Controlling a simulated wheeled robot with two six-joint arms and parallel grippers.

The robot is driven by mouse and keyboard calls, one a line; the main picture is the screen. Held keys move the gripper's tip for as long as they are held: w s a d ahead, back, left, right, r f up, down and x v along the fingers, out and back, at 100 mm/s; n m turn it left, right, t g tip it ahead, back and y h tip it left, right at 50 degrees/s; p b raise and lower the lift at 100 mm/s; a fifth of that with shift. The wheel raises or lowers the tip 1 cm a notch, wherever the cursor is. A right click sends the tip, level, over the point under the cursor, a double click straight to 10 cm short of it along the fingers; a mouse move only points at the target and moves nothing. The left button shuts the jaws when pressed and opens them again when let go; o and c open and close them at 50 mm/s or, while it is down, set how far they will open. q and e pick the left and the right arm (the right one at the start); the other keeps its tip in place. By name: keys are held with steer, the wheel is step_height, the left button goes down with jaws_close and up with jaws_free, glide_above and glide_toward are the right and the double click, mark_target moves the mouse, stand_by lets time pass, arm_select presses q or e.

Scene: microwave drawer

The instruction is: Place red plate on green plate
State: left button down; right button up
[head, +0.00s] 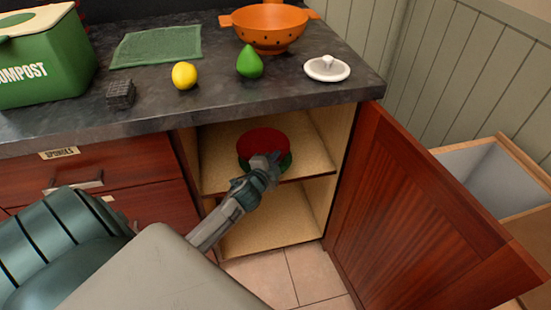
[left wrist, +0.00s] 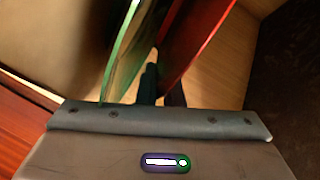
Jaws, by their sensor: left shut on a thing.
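The red plate (head: 262,141) is inside the open cabinet, above the upper shelf. My left gripper (head: 268,163) reaches in from the front and is shut on the near rim of the red plate. The green plate (head: 286,163) shows as a rim just below the red one. In the left wrist view, the red plate (left wrist: 195,42) runs down between my fingers (left wrist: 160,88), and the green plate (left wrist: 121,45) is beside it with a gap between them. Whether they touch out of view I cannot tell. My right gripper is not in view.
The cabinet shelf (head: 218,178) has side walls close by. The open door (head: 405,205) stands on the right, before an open bin (head: 490,170). The counter (head: 160,115) above holds a lemon (head: 185,76), a green pear (head: 249,63), an orange colander (head: 268,27) and a white lid (head: 327,68).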

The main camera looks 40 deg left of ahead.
arm_select(q)
steer(key=c, duration=1.6)
jaws_free()
steer(key=shift+f, duration=0.1)
steer(key=shift+r+p, duration=0.35)
steer(key=shift+r, duration=0.1)
steer(key=v, duration=1.2)
steer(key=s+d+f+n+g+h, duration=0.1)
steer(key=s+d+n+g, duration=0.2)
steer(key=s, duration=0.3)
steer(key=s+d+f+n+g+h, duration=0.1)
steer(key=s+d+f+n+g, duration=0.1)
steer(key=s+d+n+g, duration=0.1)
steer(key=s+d+f+n+g+h, duration=0.1)
steer(key=s+d+f+n+g, duration=0.1)
steer(key=s+d+n, duration=0.2)
steer(key=shift+s+d+n+g+h+b, duration=0.15)
steer(key=shift+s+d, duration=0.35)
steer(key=shift+s, duration=0.35)
steer(key=shift+s+d+n+g+h+b, duration=0.1)
steer(key=shift+s+d, duration=0.35)
steer(key=shift+s, duration=0.35)
steer(key=shift+s+d+n+g+h+b, duration=0.15)
steer(key=shift+s+d, duration=0.35)
steer(key=shift+s, duration=0.35)
